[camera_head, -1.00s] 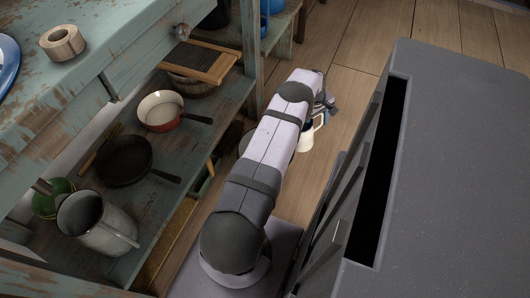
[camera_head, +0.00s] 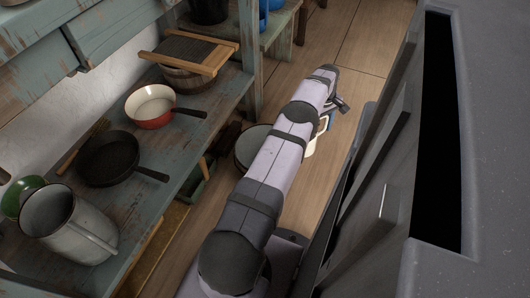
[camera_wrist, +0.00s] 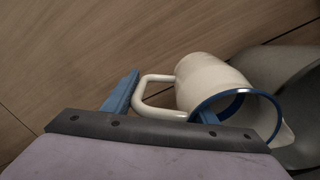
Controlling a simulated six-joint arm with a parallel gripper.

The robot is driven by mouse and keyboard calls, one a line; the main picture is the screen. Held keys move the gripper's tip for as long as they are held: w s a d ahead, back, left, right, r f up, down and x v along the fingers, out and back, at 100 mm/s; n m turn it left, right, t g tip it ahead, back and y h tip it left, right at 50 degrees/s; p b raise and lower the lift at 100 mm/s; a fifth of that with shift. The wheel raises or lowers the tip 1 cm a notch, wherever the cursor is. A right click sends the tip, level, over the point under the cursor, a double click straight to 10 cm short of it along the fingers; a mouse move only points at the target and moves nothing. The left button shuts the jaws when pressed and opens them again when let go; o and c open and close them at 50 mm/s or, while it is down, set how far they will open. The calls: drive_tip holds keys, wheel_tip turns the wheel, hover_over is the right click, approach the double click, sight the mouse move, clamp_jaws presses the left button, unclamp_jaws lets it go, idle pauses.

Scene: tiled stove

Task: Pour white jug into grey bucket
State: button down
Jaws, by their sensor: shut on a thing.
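The white jug (camera_wrist: 198,82) has a blue rim and a looped handle. In the wrist view its mouth faces the camera and its spout points to the lower right. My gripper (camera_wrist: 160,104) has blue fingers and is shut on the jug's handle; the right finger is partly hidden by the jug. The grey bucket (camera_wrist: 292,78) is at the right edge of the wrist view, behind and beside the jug's spout. In the head view, the bucket (camera_head: 246,150) stands on the floor, partly hidden by my arm, and only a sliver of the jug (camera_head: 311,145) shows right of my arm.
A blue-green shelf on the left holds an enamel pot (camera_head: 68,225), a black pan (camera_head: 108,158), a red-and-white pan (camera_head: 152,105) and a washboard (camera_head: 190,55). A dark grey cabinet (camera_head: 500,150) stands close on the right. The wooden floor (camera_head: 370,45) beyond is clear.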

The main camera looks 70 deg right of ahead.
drive_tip(key=f+b, duration=0.1)
drive_tip(key=b, duration=0.1)
drive_tip(key=shift+s+d+f+b, duration=0.1)
drive_tip(key=shift+f+b, duration=0.05)
drive_tip(key=shift+b, duration=0.2)
drive_tip(key=shift+b, duration=0.4)
drive_tip(key=shift+f+t+b, duration=0.2)
drive_tip(key=shift+t+b, duration=0.1)
drive_tip(key=shift+b, duration=0.85)
drive_tip(key=shift+r+p, duration=1.9)
drive_tip(key=shift+r, duration=0.2)
